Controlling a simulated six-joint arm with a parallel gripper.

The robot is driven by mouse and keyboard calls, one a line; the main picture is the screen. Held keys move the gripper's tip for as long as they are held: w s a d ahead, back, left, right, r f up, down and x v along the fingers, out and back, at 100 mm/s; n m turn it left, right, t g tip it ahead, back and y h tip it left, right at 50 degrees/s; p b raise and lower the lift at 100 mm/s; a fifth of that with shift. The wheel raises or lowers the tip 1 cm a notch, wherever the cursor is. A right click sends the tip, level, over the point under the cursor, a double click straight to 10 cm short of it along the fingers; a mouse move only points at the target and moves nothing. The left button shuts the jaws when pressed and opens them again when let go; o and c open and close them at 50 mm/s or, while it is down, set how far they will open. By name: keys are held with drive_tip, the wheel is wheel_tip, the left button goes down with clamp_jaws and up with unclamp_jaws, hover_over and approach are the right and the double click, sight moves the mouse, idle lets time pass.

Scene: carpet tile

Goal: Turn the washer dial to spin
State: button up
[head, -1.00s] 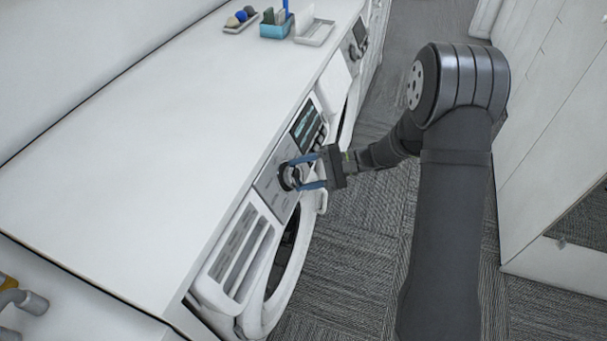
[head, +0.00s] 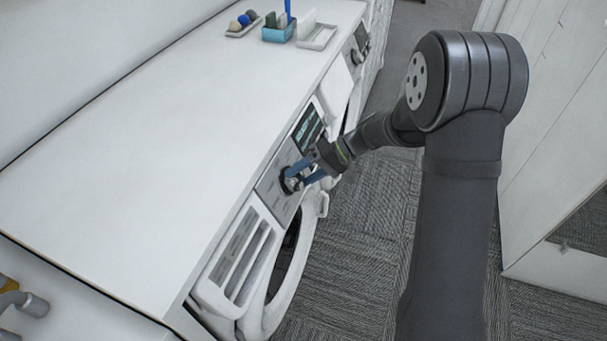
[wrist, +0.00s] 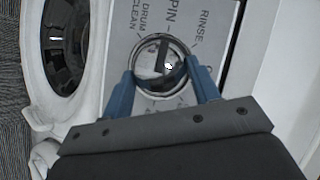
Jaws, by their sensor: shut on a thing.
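The washer dial (head: 287,181) is a round, shiny metal knob on the grey control panel (head: 272,196) of the front-loading washer. The wrist view shows the dial (wrist: 152,56) close up, with a dark bar across its face that leans toward the SPIN label (wrist: 174,17) above it. DRUM CLEAN is printed to the left and RINSE to the right. My gripper (head: 295,178) is shut on the dial. Its blue fingers stand on either side of the knob in the wrist view (wrist: 161,70). The lower part of the dial and the labels there are partly hidden.
A dark display (head: 308,128) sits beyond the dial on the panel. The round washer door (head: 291,285) is below it. A white countertop (head: 140,170) runs above, with a blue holder (head: 279,33) and small tray at the far end. Carpeted floor is clear in front.

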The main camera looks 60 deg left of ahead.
drive_tip(key=shift+n, duration=0.3)
drive_tip(key=o, duration=1)
drive_tip(key=shift+r, duration=0.1)
drive_tip(key=v, duration=1.7)
drive_tip(key=shift+r, duration=0.2)
drive_tip(key=x, duration=1.7)
drive_tip(key=shift+f, duration=0.3)
